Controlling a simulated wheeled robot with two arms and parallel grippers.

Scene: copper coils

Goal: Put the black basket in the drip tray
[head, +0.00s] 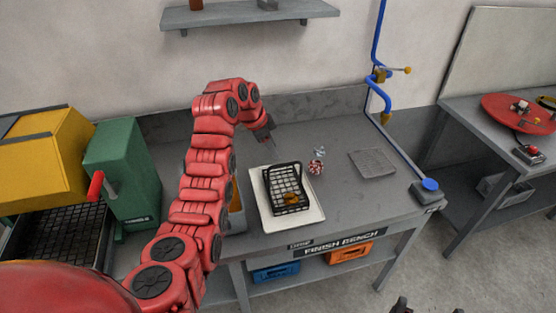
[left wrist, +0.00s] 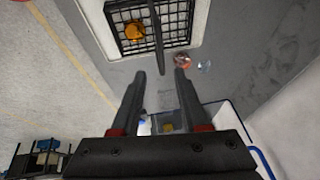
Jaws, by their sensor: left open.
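The black wire basket (head: 272,188) sits on a flat pale tray (head: 306,219), which I take to be the drip tray, on the grey bench. An orange-copper piece (head: 291,198) lies in the basket. My left gripper (head: 270,130) is above and behind the basket, apart from it. In the left wrist view the left gripper (left wrist: 160,73) is open with nothing between its fingers. The basket (left wrist: 128,48) is at the top there, its dark handle bar (left wrist: 157,25) crossing it. Two dark tips, probably my right gripper (head: 428,307), show at the bottom edge of the head view.
A blue pipe with tap (head: 380,92) stands behind. A green machine (head: 125,170) is left.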

